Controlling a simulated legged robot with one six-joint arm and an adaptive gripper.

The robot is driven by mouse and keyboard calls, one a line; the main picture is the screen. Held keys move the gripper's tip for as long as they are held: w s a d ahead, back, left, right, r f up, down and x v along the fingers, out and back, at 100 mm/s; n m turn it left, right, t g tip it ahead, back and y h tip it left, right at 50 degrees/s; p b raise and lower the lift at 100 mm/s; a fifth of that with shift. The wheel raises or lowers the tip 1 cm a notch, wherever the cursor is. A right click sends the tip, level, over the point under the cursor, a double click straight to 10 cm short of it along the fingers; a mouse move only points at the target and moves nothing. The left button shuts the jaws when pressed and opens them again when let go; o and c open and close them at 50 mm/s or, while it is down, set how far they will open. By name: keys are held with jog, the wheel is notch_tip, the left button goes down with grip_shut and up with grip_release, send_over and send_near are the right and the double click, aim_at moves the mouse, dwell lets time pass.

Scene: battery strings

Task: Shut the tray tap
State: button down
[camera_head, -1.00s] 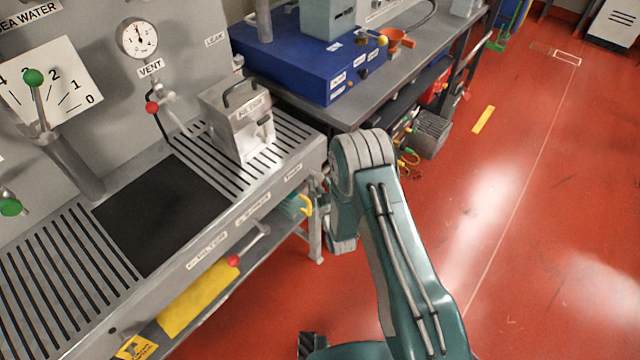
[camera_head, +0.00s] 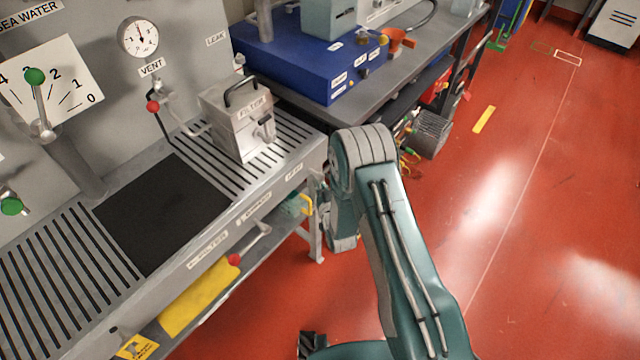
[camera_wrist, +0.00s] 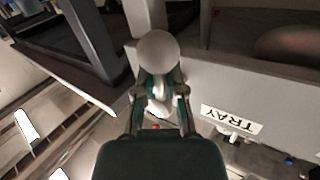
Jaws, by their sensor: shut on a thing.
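In the wrist view my gripper (camera_wrist: 158,84) is shut on a round pale grey knob (camera_wrist: 158,50), which sits between and just beyond the fingertips. A small pale piece shows below the knob between the fingers. I take the knob to be the tray tap's handle; its valve body is hidden. A white label reading TRAY (camera_wrist: 231,119) is on the grey panel to the right of the gripper. In the head view my gripper is hidden behind my own arm, near the right end of the grey bench front (camera_head: 318,160).
The slatted bench (camera_head: 250,185) carries a steel FILTER box (camera_head: 232,130). A second bench with a blue box (camera_head: 300,65) stands behind. Red floor (camera_head: 540,200) to the right is open.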

jog(key=m, duration=0.1)
jog(key=g, duration=0.1)
jog(key=m+g, duration=0.1)
jog(key=shift+s+a+r+m, duration=0.25)
jog(key=shift+s+a+m, duration=0.05)
jog(key=m+g, duration=0.2)
jog(key=r+m+g, duration=0.1)
jog(key=shift+s+a+y, duration=0.3)
jog(key=shift+s+y, duration=0.1)
jog(key=shift+s+a+r+m+g+y, duration=0.1)
jog(key=shift+r+m+g+y, duration=0.25)
jog(key=shift+m+g, duration=0.4)
jog(key=shift+s+r+m+g+y, duration=0.1)
jog(key=shift+r+m+g+y, duration=0.1)
jog(key=shift+m+g+y, duration=0.4)
jog(key=shift+a+r+m+g+y, duration=0.1)
jog(key=shift+r+m+g+y, duration=0.2)
jog(key=shift+m+g, duration=0.5)
jog(key=shift+d, duration=0.1)
jog(key=c, duration=0.7)
grip_release()
